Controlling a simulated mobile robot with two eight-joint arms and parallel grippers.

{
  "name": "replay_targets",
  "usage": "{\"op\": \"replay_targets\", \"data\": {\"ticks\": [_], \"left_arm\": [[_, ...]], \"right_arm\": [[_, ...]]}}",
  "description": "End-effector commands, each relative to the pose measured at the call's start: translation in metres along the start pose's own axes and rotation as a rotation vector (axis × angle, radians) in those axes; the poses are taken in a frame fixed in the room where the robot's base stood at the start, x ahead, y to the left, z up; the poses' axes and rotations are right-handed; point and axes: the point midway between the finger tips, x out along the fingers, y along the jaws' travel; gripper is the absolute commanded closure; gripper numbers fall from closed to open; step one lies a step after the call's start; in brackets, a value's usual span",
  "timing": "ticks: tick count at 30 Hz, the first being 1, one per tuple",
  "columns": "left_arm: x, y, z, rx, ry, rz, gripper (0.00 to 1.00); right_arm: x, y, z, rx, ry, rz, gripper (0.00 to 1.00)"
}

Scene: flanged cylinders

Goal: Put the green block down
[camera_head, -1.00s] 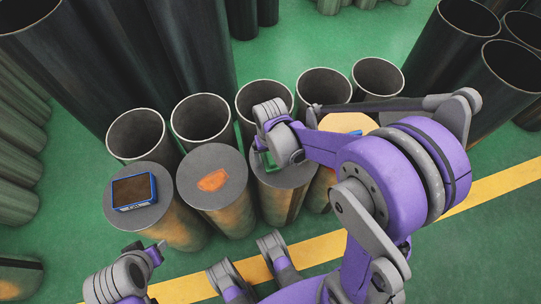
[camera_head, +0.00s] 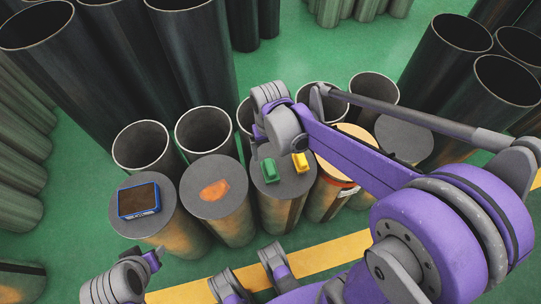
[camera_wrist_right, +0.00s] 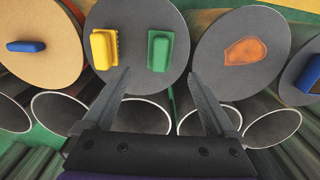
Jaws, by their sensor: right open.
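The green block (camera_head: 269,168) lies on the dark grey top of a capped cylinder (camera_head: 284,190), beside a yellow block (camera_head: 300,162). In the right wrist view the green block (camera_wrist_right: 159,51) lies flat beyond the fingertips, right of the yellow block (camera_wrist_right: 104,49), with a gap between them. My right gripper (camera_wrist_right: 158,75) is open and empty, its fingers apart and clear of the green block. In the head view the right gripper (camera_head: 284,132) is over the far side of that top, its fingers largely hidden. My left gripper (camera_head: 122,282) is at the bottom left; its jaws are unclear.
A blue-framed box (camera_head: 138,200) lies on the left capped cylinder. An orange patch (camera_head: 214,190) marks the neighbouring top (camera_head: 208,172). Open pipes (camera_head: 205,130) stand close behind. A blue block (camera_wrist_right: 26,46) lies on the tan top (camera_wrist_right: 40,72).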

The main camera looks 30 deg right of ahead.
Motion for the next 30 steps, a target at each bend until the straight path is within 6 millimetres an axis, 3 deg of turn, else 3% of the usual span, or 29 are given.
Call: {"op": "replay_targets", "data": {"ticks": [5,12,18,24,30], "left_arm": [[-0.002,0.000,-0.001,0.000,0.001,0.000,0.50],[-0.001,0.000,-0.001,0.000,0.001,0.000,0.50],[-0.001,0.000,-0.001,0.000,0.000,0.000,0.50],[-0.001,0.000,-0.001,0.000,0.001,0.000,0.50],[-0.001,0.000,-0.001,0.000,0.001,0.000,0.50]], "right_arm": [[-0.013,-0.001,0.011,-0.018,0.032,-0.005,0.08],[-0.029,-0.004,0.067,-0.119,0.206,-0.028,0.08],[-0.027,-0.004,0.106,-0.197,0.348,-0.043,0.08],[-0.022,-0.004,0.121,-0.231,0.413,-0.049,0.08],[-0.022,-0.004,0.122,-0.234,0.418,-0.049,0.08]]}}
